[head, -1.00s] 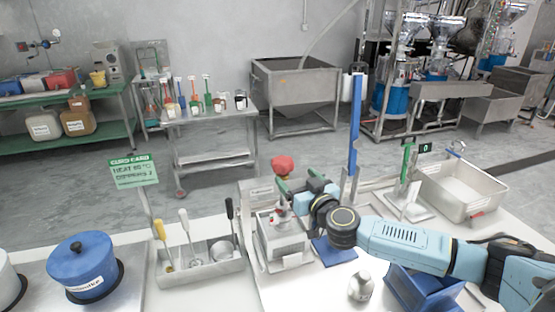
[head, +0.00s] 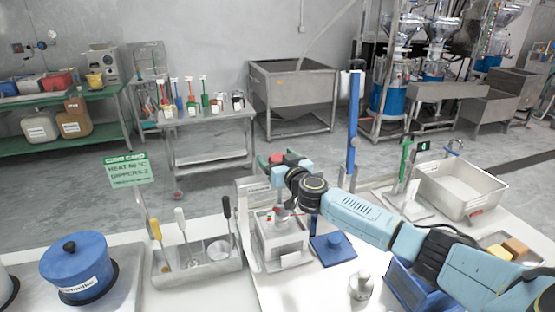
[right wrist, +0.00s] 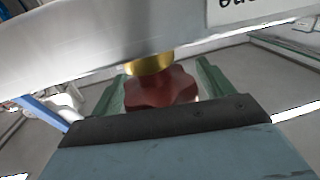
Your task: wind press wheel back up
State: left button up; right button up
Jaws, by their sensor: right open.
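The red lobed press wheel (right wrist: 162,90) sits under a brass-coloured collar (right wrist: 150,64) in the right wrist view. My right gripper (right wrist: 160,84) is open, with one green finger on each side of the wheel; I cannot tell whether they touch it. In the head view my right gripper (head: 277,158) is at the top of the press, and the red wheel (head: 292,156) shows only in part between the fingers and my wrist. The grey press (head: 283,237) stands on the white table below, its upper part hidden by my right arm. My left gripper is not in view.
A utensil holder (head: 200,272) and a blue lidded pot (head: 76,262) stand left of the press. A metal tray (head: 460,190) sits farther right.

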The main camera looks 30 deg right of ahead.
jog(key=c, duration=1)
jog(key=shift+f+n+y, duration=0.1)
jog(key=shift+n+y, duration=0.3)
jog(key=shift+y, duration=0.2)
